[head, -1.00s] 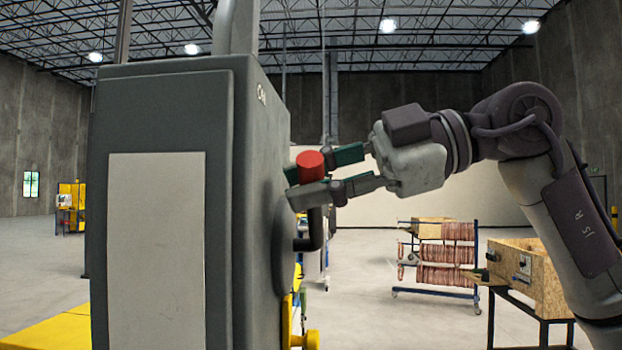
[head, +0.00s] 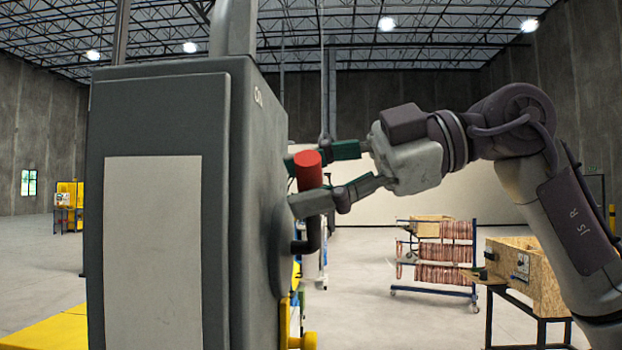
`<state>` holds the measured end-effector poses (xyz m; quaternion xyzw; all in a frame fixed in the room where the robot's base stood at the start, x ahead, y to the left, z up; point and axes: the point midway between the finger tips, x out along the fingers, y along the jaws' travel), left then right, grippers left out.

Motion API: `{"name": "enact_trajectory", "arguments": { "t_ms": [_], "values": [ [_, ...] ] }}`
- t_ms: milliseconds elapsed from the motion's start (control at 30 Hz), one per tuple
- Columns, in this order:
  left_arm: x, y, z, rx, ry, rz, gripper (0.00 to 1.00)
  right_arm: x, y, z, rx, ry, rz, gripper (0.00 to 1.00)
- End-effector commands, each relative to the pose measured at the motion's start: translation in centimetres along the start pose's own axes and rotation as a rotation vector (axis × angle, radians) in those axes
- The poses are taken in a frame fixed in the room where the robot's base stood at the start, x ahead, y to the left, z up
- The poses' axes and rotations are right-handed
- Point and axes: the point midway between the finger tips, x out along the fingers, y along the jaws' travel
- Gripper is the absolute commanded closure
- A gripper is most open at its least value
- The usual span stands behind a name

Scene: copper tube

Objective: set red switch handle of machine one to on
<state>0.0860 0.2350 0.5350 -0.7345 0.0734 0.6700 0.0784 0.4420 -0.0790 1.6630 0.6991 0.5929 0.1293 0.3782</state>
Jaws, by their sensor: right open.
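The red switch handle (head: 308,168) has a red grip on a black bent lever (head: 312,235) at the right side of the grey machine cabinet (head: 240,190). The grip stands upright, with the "ON" lettering (head: 258,97) higher on the same side face. My right gripper (head: 302,182) reaches in from the right. Its two fingers are apart, one behind the red grip and one in front of and just below it. Whether either finger touches the handle I cannot tell. My left gripper is out of view.
A rack with copper coils (head: 446,252) and a wooden crate on a black stand (head: 530,275) are at the right. Yellow parts (head: 302,340) sit low beside the cabinet. The floor between the cabinet and rack is mostly clear.

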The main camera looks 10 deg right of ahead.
Motion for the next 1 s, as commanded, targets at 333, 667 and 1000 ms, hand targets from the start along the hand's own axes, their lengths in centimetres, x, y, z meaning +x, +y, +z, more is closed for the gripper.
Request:
{"name": "enact_trajectory", "arguments": {
  "t_ms": [333,667,1000],
  "values": [
    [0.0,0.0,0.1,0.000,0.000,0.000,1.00,-2.7,0.0,0.1,-0.001,-0.001,0.003,0.48],
    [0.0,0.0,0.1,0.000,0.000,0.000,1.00,-9.6,0.1,0.1,0.000,-0.001,0.003,0.48],
    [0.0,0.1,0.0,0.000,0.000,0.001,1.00,-12.1,0.0,0.1,0.000,0.001,0.000,0.48]
  ]
}}
